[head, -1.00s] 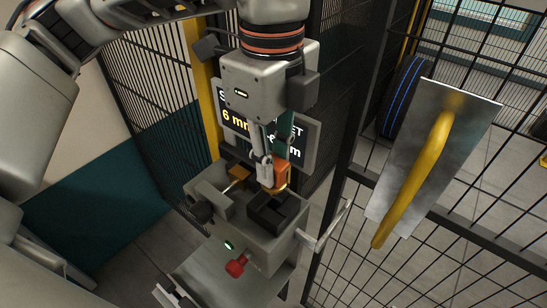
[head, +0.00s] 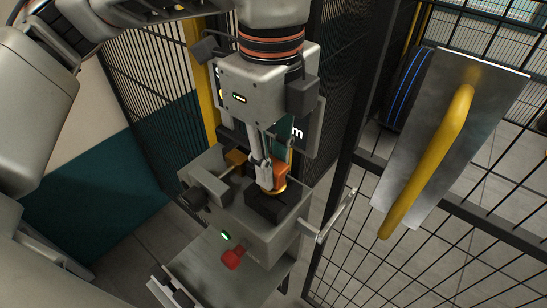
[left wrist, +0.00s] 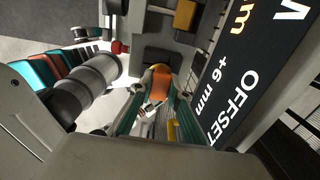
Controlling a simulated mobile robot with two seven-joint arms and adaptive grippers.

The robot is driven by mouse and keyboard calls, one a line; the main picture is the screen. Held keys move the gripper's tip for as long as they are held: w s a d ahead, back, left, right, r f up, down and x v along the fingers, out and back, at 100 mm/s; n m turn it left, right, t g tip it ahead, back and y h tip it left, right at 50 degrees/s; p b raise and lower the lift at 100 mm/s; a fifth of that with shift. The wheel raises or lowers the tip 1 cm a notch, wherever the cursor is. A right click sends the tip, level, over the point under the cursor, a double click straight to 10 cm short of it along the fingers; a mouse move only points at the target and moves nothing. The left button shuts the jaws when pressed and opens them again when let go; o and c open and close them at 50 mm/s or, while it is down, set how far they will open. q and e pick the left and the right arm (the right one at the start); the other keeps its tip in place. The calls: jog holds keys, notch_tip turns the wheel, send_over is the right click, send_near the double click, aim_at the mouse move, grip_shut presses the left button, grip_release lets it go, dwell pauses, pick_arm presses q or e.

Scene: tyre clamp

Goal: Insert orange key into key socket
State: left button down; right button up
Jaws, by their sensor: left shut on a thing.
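The orange key (head: 281,175) is upright between the fingers of my left gripper (head: 272,168), which is shut on it. Its lower gold-coloured collar is right at the top of the black socket block (head: 265,210) on the grey machine. The socket's opening is hidden, so I cannot tell whether the tip is inside it. In the left wrist view the orange key (left wrist: 161,84) shows between the finger pads, in front of the dark block (left wrist: 160,58). My right gripper is not in view.
A red button (head: 231,259) and green light (head: 226,235) are on the machine's front. An amber block (head: 236,157) stands left of the socket. The offset screen (left wrist: 245,75) stands close behind my gripper. A mesh fence and yellow handle (head: 430,165) are at right.

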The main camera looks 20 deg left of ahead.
pick_arm(q)
jog(key=shift+f, duration=0.35)
jog(key=c, duration=1.8)
grip_release()
jog(key=shift+c, duration=0.2)
notch_tip(320, 180, up, 12)
